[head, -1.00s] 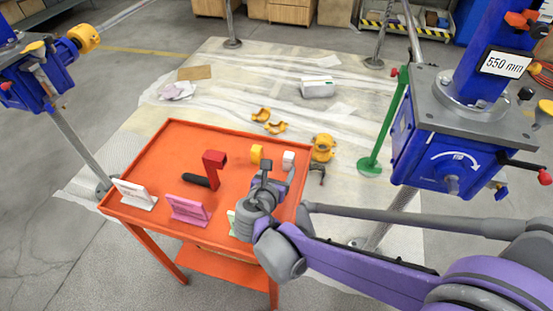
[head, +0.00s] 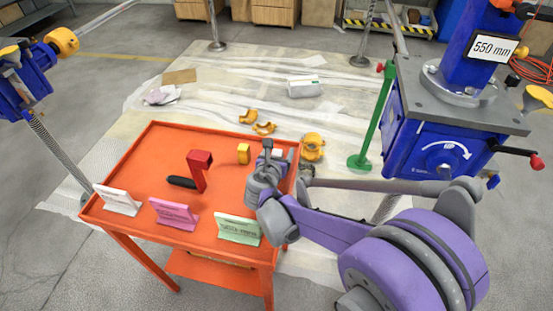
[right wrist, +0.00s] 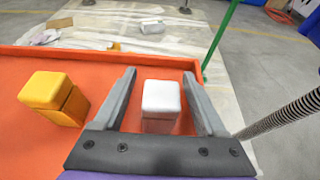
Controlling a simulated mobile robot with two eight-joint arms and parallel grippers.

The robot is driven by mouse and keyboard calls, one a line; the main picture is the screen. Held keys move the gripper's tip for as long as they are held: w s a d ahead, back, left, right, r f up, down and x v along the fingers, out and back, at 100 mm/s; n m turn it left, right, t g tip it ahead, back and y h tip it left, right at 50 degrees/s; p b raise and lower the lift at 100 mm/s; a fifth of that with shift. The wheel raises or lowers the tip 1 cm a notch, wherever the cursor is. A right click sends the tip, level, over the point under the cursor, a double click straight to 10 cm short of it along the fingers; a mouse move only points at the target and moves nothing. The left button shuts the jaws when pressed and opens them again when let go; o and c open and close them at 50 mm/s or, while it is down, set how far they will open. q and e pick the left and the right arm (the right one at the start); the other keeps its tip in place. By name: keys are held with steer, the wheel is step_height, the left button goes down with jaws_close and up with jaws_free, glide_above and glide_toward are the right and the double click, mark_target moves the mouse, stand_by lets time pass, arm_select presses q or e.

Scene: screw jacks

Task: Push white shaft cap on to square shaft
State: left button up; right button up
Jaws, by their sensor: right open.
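The white shaft cap (right wrist: 161,98) stands on the orange cart (head: 140,160) near its right edge. In the right wrist view it sits between the two fingers of my right gripper (right wrist: 160,76), which is open, with gaps on both sides. In the head view my right gripper (head: 277,150) is over the cart's right side and mostly hides the cap. The blue screw jack (head: 415,150) stands at the right with a curved white arrow on its face. Its short grey shaft (head: 438,170) sticks out below the arrow. My left gripper is not in view.
A yellow cap (right wrist: 55,97) stands left of the white one. A red crank (head: 199,170) with a black handle and white, pink and green signs (head: 238,230) are on the cart. A green post (head: 375,120) stands between cart and jack.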

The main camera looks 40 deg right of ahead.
steer(key=shift+c, duration=0.3)
jaws_close()
